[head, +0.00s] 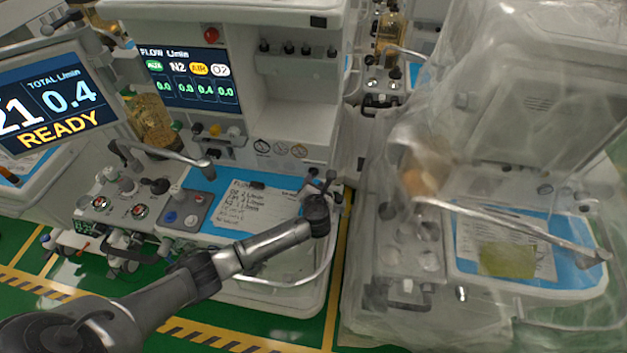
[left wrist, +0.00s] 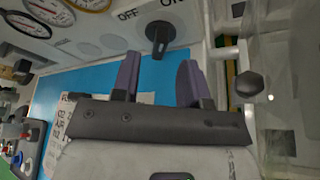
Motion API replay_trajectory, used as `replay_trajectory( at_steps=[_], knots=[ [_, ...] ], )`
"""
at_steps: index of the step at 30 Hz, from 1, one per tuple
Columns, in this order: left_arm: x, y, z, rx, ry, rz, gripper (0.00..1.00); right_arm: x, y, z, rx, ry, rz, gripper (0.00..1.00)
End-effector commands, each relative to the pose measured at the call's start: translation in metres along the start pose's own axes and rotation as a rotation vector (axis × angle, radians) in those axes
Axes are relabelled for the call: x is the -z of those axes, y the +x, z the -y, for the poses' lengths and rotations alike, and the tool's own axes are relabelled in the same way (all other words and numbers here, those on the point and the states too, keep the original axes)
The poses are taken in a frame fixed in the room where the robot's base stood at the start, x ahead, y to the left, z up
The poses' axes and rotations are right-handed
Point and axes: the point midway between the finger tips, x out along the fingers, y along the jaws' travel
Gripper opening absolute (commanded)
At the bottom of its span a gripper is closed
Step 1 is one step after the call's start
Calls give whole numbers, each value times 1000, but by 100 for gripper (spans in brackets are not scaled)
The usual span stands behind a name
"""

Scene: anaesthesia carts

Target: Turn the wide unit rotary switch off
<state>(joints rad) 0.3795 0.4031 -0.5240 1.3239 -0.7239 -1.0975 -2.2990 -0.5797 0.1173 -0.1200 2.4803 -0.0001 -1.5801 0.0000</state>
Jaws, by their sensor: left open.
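The wide unit's rotary switch is a black knob (left wrist: 160,36) on a pale panel in the left wrist view. "OFF" is printed to its upper left and "ON" to its upper right. Its bar looks roughly upright there, and I cannot tell which label it is set to. My left gripper (left wrist: 157,76) is open, its two purple-grey fingers apart and empty, with the knob beyond the gap between them. In the head view my left gripper (head: 320,180) is at the right end of the wide unit (head: 290,118), in front of its panel; the switch is mostly hidden there. My right gripper is not in view.
A blue work surface (left wrist: 85,88) with a handwritten sheet (head: 253,207) lies below the panel. Round gauges (left wrist: 82,4) are left of the switch. A dark round knob on a post (left wrist: 249,84) stands close right of the fingers. A plastic-covered cart (head: 500,200) stands to the right.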

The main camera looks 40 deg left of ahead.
Motion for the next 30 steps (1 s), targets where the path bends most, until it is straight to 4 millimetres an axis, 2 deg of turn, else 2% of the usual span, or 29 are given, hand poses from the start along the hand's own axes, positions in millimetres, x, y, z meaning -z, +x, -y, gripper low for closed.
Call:
replay_trajectory(
  at_steps=[3,9,21,23,30],
  knots=[
    [1,16,1,-1,-1,-1,40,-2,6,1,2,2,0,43],
    [0,31,1,0,-2,0,40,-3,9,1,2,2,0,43],
    [0,36,0,1,-2,0,40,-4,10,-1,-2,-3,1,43],
    [0,36,0,1,-2,0,37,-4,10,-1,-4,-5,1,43],
    [0,35,0,1,-2,0,14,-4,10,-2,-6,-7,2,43]
  ],
)
